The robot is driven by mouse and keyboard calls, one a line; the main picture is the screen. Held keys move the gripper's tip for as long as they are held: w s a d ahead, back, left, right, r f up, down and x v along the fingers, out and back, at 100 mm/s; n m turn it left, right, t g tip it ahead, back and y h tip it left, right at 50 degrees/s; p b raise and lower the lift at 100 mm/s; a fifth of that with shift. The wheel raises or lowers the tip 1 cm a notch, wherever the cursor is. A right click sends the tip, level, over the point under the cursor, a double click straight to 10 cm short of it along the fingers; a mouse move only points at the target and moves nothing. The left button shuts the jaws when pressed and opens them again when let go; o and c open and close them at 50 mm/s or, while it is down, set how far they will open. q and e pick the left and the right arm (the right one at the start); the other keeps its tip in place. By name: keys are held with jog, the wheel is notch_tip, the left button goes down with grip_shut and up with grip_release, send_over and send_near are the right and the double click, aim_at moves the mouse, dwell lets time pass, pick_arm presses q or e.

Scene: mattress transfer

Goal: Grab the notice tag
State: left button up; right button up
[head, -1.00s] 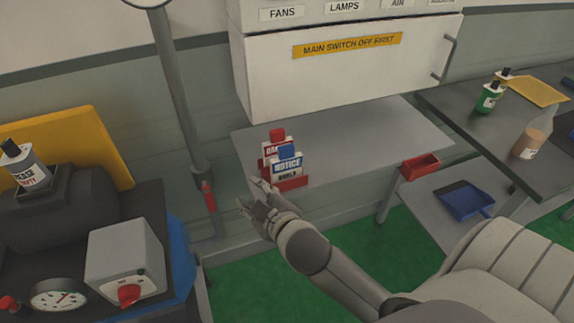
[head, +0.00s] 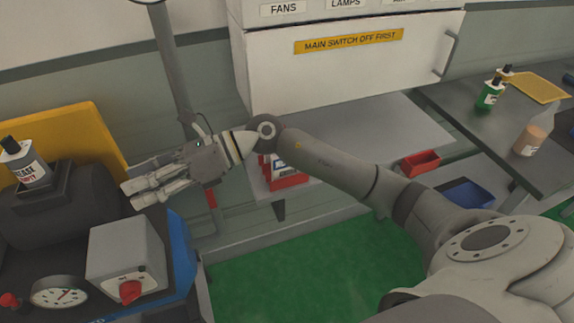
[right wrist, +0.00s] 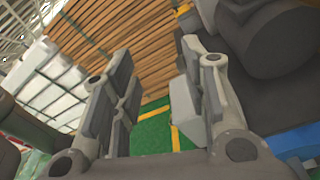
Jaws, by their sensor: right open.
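The notice tag is almost wholly hidden behind my right arm in the head view, and I cannot make out its face. Parts of the red tag holder (head: 288,181) show just below the arm, on the grey shelf under the white cabinet. My right gripper (head: 130,196) is to the left of the holder, beside the grey machine, with its fingers pointing left. In the right wrist view, the right gripper (right wrist: 155,72) is open, with nothing between its fingers. My left gripper is not in view.
A grey switch box with a red knob (head: 130,291), a gauge (head: 59,292) and a grease bottle (head: 23,165) are at the left. The white cabinet (head: 345,70) hangs above the grey shelf (head: 390,128). A red bin (head: 420,163) and a dark table with bottles are at the right.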

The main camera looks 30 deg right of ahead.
jog(key=w+d+f+n+g+h, duration=0.1)
jog(key=w+d+f+n+h, duration=0.15)
jog(key=d+f+h, duration=0.3)
jog(key=n+g+h, duration=0.1)
jog(key=g+h, duration=0.1)
jog(key=h, duration=0.9)
send_near(279, 170)
jog(key=d, duration=0.1)
jog(key=d+r, duration=0.1)
jog(key=d, duration=0.1)
jog(key=shift+y, duration=0.25)
jog(key=shift+d+f, duration=0.25)
jog(key=shift+d, duration=0.05)
notch_tip(279, 170, down, 5)
jog(key=shift+p, duration=0.65)
jog(key=f, duration=0.1)
jog(key=f+p, duration=0.1)
jog(key=f, duration=0.1)
jog(key=f+p, duration=0.1)
jog(key=shift+a+f, duration=0.25)
jog(key=shift+a, duration=0.1)
jog(key=shift+f, duration=0.35)
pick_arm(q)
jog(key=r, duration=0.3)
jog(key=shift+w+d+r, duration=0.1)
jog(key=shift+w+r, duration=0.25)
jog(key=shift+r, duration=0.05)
